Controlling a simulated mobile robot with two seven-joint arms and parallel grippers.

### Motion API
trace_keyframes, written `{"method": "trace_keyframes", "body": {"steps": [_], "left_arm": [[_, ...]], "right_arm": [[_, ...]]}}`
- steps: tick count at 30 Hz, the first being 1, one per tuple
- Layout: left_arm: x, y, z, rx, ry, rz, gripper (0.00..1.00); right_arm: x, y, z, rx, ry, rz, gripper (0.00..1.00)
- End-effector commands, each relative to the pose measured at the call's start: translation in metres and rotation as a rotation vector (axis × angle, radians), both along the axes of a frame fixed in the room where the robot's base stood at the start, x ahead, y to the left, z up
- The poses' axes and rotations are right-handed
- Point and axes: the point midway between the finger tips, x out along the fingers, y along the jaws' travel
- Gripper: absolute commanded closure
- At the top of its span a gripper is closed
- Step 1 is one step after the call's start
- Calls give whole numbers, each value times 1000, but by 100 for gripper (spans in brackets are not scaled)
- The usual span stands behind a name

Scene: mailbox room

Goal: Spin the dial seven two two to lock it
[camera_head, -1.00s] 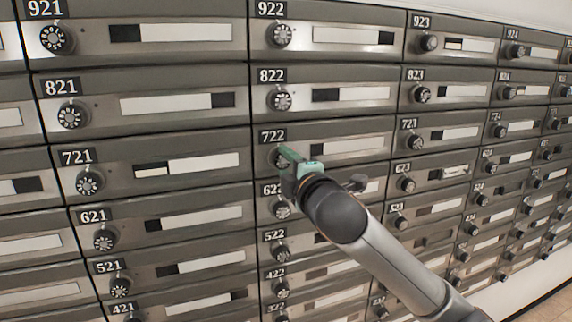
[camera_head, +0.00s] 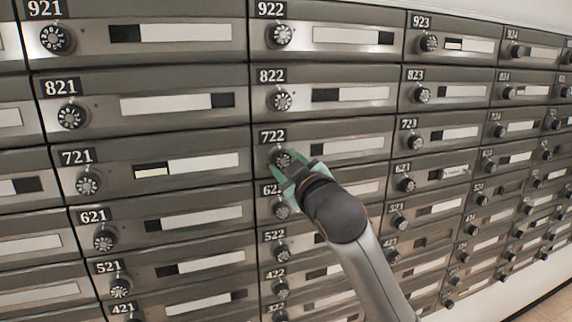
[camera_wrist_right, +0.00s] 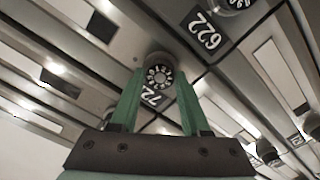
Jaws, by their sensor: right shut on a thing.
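The dial of box 722 (camera_head: 283,158) is a round dark knob with a pale numbered face, just below the 722 label (camera_head: 272,136). My right gripper (camera_head: 280,163) has its green fingers at this dial, shut on it. In the right wrist view the dial (camera_wrist_right: 158,75) sits between the tips of the two green fingers of the gripper (camera_wrist_right: 159,80). Its label is partly hidden by a finger there. The numbers on the dial are too small to read surely. My left gripper is not in view.
Rows of metal boxes with similar dials fill the wall. A bit of floor (camera_head: 550,308) shows at the lower right.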

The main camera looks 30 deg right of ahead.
Motion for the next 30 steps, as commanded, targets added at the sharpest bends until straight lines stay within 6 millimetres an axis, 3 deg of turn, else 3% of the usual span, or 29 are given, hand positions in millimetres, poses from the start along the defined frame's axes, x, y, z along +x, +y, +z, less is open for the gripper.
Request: {"method": "trace_keyframes", "body": {"steps": [12,30], "left_arm": [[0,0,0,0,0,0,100],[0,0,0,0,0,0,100]], "right_arm": [[0,0,-1,214,-49,0,100],[0,0,-1,251,-59,-1,100]]}}
